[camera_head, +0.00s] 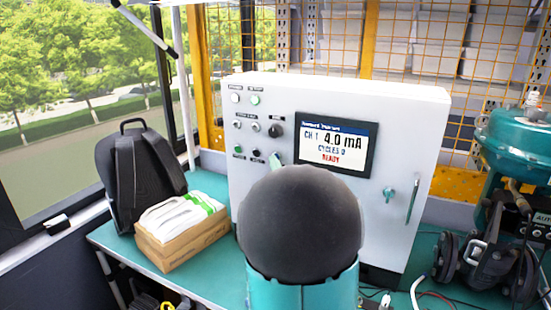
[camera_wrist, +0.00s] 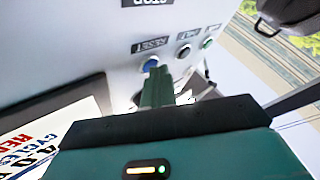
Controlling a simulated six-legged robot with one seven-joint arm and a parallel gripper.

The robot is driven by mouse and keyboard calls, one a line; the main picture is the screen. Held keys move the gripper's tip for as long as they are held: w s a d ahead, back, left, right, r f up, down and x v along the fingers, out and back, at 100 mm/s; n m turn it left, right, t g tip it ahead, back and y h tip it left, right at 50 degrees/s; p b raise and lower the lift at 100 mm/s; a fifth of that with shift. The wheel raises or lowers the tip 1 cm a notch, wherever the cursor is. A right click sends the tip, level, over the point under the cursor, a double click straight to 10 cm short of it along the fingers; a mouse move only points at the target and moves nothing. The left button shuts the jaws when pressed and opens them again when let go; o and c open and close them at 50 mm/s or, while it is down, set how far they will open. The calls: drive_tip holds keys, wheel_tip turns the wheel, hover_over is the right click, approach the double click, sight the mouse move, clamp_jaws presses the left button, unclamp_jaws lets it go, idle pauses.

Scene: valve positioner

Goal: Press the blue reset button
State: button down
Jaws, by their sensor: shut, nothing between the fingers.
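The blue reset button (camera_wrist: 151,64) shows in the wrist view on the pale cabinet front, beside a label reading RESET (camera_wrist: 150,45). My gripper (camera_wrist: 158,73) is shut and empty, and its narrow green fingers point at the panel. The fingertips overlap the button's lower edge in the wrist view; I cannot tell if they touch it. In the head view my gripper's tip (camera_head: 276,158) shows just above the dark rounded part of my arm, and the blue button is hidden there.
The cabinet (camera_head: 400,115) carries a display (camera_head: 337,144) reading CH 1 4.0 mA, CYCLES 0, READY. A green button (camera_head: 238,149) and a black one (camera_head: 256,152) sit left of my gripper. A cardboard box (camera_head: 180,245) and backpack (camera_head: 145,175) stand left; a teal machine (camera_head: 515,140) stands right.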

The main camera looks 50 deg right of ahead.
drive_tip(key=shift+a, duration=0.15)
drive_tip(key=shift+s+a, duration=0.25)
drive_tip(key=shift+a, duration=0.35)
drive_tip(key=a, duration=0.2)
drive_tip(key=s+a, duration=0.1)
drive_tip(key=a, duration=0.2)
drive_tip(key=shift+s, duration=0.2)
idle(0.7)
